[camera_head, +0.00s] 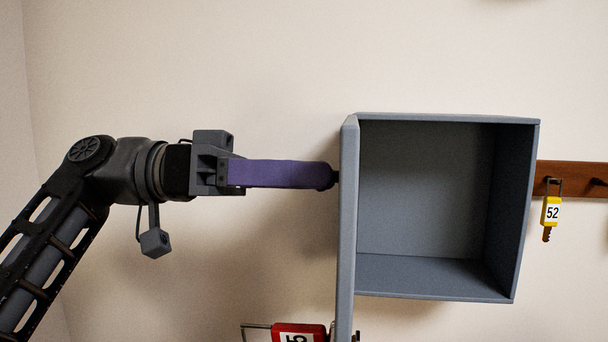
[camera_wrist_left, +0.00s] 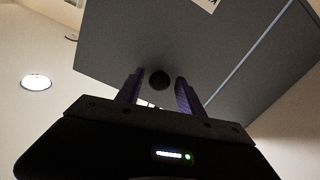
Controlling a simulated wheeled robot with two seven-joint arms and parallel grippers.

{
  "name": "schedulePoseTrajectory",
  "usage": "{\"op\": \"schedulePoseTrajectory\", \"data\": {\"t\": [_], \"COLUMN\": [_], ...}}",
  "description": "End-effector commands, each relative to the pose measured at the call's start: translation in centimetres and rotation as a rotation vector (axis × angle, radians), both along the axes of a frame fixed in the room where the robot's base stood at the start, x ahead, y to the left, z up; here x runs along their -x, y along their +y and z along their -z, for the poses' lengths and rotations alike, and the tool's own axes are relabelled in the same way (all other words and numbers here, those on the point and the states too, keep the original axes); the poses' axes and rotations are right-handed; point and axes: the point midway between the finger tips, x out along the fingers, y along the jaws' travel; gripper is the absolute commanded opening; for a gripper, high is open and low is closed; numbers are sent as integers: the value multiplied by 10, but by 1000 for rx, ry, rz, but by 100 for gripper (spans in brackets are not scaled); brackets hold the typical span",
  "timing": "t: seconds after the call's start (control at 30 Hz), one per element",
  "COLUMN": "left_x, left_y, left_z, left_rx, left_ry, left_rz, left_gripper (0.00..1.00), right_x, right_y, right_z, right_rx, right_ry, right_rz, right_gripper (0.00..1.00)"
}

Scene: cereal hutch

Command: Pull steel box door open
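The grey steel box (camera_head: 430,118) is on the wall, its empty inside facing me. Its door (camera_head: 348,230) stands open at the box's left side, seen nearly edge-on, reaching toward me. The door's outer face (camera_wrist_left: 215,50) fills much of the left wrist view, with a round black knob (camera_wrist_left: 158,79) on it. My left gripper (camera_head: 325,176) is at the door's outer side, its purple fingers pointing at the knob. In the wrist view the fingers (camera_wrist_left: 158,90) are apart, one each side of the knob, with gaps showing. My right gripper is out of view.
A wooden rail (camera_head: 580,172) runs along the wall right of the box, with a yellow tag marked 52 (camera_head: 552,211) hanging from a hook. A red tag (camera_head: 298,332) shows at the bottom edge, left of the door.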

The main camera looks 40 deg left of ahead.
Motion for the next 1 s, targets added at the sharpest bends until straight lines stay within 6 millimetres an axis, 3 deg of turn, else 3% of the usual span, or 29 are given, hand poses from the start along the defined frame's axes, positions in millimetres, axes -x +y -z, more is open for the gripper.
{"op": "schedulePoseTrajectory", "data": {"t": [0.37,0.57,1.0], "left_x": [1,11,42], "left_y": [1,11,54], "left_z": [0,-4,-8], "left_rx": [-1,-1,0], "left_ry": [0,-5,-5], "left_rz": [1,5,6], "left_gripper": [49,49,49], "right_x": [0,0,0], "right_y": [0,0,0], "right_z": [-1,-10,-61], "right_rx": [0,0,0], "right_ry": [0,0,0], "right_rz": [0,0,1], "right_gripper": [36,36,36]}}
